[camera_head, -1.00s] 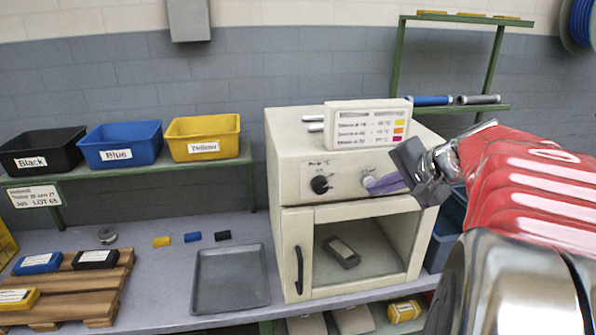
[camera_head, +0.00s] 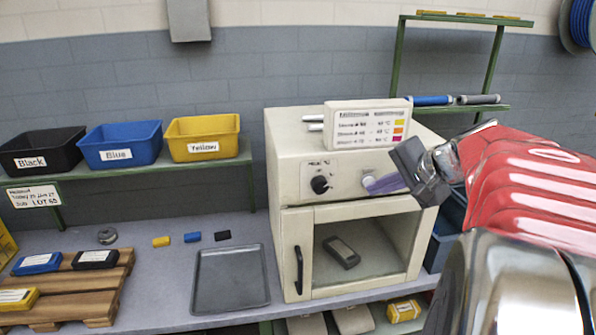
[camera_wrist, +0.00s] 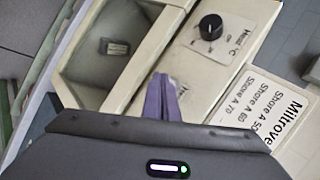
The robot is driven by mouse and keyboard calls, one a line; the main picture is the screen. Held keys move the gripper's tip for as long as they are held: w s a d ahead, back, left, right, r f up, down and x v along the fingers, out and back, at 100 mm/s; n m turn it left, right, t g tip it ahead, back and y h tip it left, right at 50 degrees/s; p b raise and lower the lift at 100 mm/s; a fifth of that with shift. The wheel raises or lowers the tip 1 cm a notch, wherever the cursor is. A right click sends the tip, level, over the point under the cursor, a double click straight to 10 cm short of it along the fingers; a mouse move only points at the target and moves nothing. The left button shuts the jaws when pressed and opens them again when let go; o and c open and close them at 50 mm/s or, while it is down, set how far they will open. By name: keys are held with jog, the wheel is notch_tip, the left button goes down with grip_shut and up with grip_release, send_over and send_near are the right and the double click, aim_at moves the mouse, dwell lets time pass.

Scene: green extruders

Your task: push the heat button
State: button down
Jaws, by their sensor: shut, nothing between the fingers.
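The cream oven (camera_head: 290,185) stands on the bench with a control panel on its upper front. A black knob (camera_head: 320,184) sits on the panel; it also shows in the wrist view (camera_wrist: 210,27). To its right is a round pale button (camera_head: 368,180), partly hidden behind the fingertips; in the wrist view a pale bit of it (camera_wrist: 176,85) shows beside them. My gripper (camera_head: 374,186) is shut and empty, its purple fingers at the button; they also show in the wrist view (camera_wrist: 160,92). I cannot tell whether they touch the button.
A grey block (camera_head: 341,252) lies inside the oven's windowed compartment. A white sign (camera_head: 367,124) stands on top of the oven. A metal tray (camera_head: 230,280) lies to the left, and black (camera_head: 40,150), blue (camera_head: 120,145) and yellow (camera_head: 203,138) bins stand on a shelf.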

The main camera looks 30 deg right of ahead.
jog(key=shift+w, duration=0.15)
jog(key=shift+w+d, duration=0.15)
jog(key=shift+w, duration=0.1)
dwell(0.5)
jog(key=shift+s+r, duration=0.1)
jog(key=shift+s, duration=0.45)
jog(key=s, duration=0.2)
jog(key=s+a, duration=0.2)
jog(key=s, duration=0.1)
jog(key=shift+s, duration=0.3)
dwell(0.4)
